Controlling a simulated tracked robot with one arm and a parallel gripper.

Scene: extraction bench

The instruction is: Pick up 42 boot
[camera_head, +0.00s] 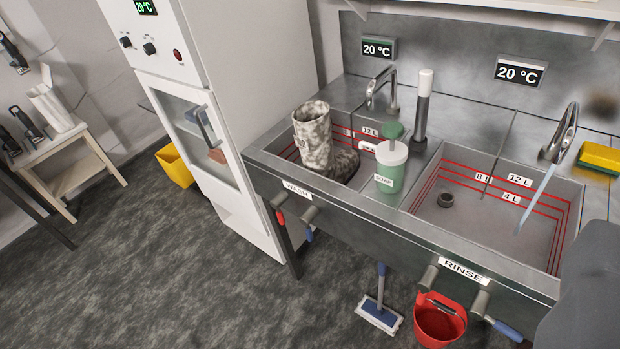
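A boot (318,138), mottled dirty grey and white, stands upright in the left basin, labelled WASH (297,188). Its shaft rises above the basin rim and its toe points right. A faint mark shows on the left of its shaft, too small to read surely. A white boot-like item (50,108) stands on a wooden bench at the far left; its size is not readable. My gripper's fingers do not show. A plain grey shape at the lower right edge covers part of the right basin's corner and may be part of my body.
A green soap dispenser (391,168) stands between the basins, close to the boot's toe. Water runs from a tap (563,135) into the RINSE basin (478,208). A red bucket (438,322) and blue brush (379,312) are on the floor below.

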